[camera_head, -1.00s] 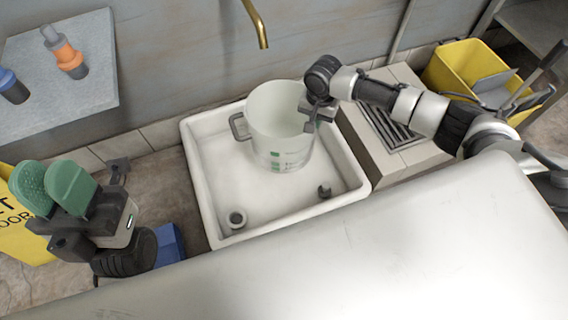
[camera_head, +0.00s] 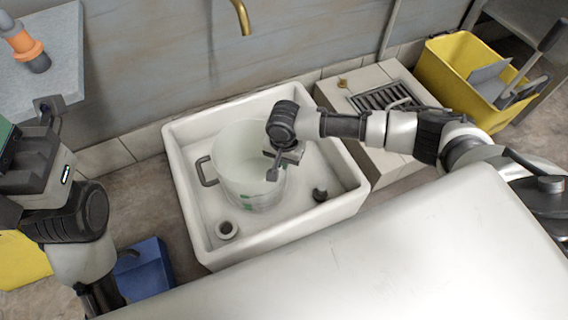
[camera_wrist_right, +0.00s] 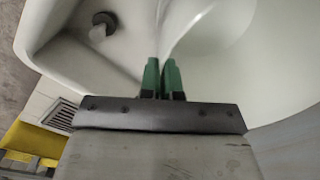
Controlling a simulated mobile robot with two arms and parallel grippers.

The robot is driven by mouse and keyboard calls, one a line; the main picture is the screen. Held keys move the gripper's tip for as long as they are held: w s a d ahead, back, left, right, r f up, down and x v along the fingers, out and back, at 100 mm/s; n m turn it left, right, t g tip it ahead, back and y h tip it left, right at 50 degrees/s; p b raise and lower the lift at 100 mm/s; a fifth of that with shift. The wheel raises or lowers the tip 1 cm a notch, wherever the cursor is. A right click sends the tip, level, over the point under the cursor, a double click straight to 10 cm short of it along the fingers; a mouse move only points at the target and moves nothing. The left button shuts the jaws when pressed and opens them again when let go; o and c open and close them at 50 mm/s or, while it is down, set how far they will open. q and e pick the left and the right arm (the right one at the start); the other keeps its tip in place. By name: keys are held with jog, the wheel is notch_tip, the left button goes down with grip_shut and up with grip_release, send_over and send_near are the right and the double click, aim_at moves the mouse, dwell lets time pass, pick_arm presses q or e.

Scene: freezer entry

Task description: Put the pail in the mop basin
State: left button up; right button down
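The pail (camera_head: 238,150) is pale and translucent, with a grey handle (camera_head: 205,172) on its left side. It is upright inside the white mop basin (camera_head: 183,205), below the basin's rim level in part; whether its base touches the floor of the basin is hard to tell. My right gripper (camera_head: 274,170) is at the pail's right rim. In the right wrist view its green fingertips (camera_wrist_right: 163,78) are close together on the thin pail wall (camera_wrist_right: 205,28). My left gripper (camera_head: 8,140) is at the left edge, away from the basin, its fingers mostly cut off.
A drain ring (camera_head: 227,230) and a dark fitting (camera_head: 320,195) are on the basin floor. A brass spout (camera_head: 241,15) hangs above. A floor grate (camera_head: 383,97) and yellow mop bucket (camera_head: 450,65) are at right. A blue object (camera_head: 147,272) stands left of the basin.

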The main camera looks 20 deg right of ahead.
dwell(0.3)
jog(key=c, duration=1.8)
grip_release()
jog(key=shift+f, duration=0.15)
jog(key=o, duration=0.4)
jog(key=shift+o, duration=0.2)
